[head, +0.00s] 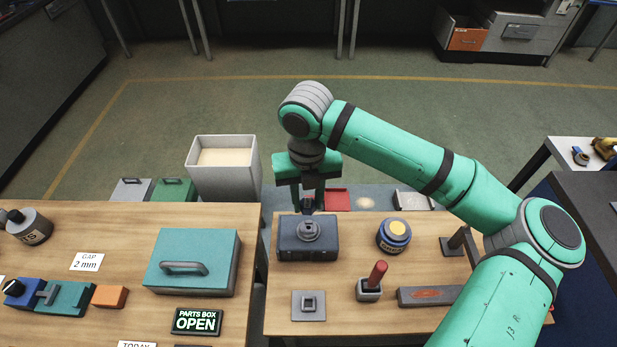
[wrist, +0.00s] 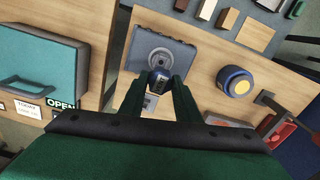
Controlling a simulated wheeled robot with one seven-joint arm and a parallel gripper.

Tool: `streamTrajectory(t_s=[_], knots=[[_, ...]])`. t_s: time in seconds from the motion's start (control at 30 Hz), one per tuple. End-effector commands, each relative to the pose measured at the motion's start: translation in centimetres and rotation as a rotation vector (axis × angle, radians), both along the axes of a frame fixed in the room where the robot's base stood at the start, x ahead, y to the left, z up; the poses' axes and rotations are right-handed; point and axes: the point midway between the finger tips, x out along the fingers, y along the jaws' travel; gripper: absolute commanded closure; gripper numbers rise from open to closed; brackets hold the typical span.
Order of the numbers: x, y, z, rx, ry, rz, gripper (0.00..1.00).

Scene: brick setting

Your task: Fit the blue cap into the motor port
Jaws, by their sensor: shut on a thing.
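The motor (head: 290,251) is a dark blue-grey block on the right-hand wooden table, with a round grey port (head: 309,230) on its top. In the wrist view the port (wrist: 160,56) shows as a pale ring with a dark centre. My gripper (head: 308,203) points down over the far edge of the motor.
A blue jar with a yellow lid (head: 394,236) stands right of the motor. A teal box (head: 195,252) sits on the left table, across a gap.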

Motion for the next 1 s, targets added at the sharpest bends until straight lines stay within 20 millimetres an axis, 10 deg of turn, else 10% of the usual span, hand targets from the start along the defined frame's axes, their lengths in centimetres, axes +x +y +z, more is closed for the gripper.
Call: streamTrajectory(t_s=[0.57, 1.0], knots=[[-0.7, -0.1, -0.3, 0.005, -0.001, 0.045, 0.93], [-0.6, -0.2, -4.5, 0.004, -0.001, 0.042, 0.93]])
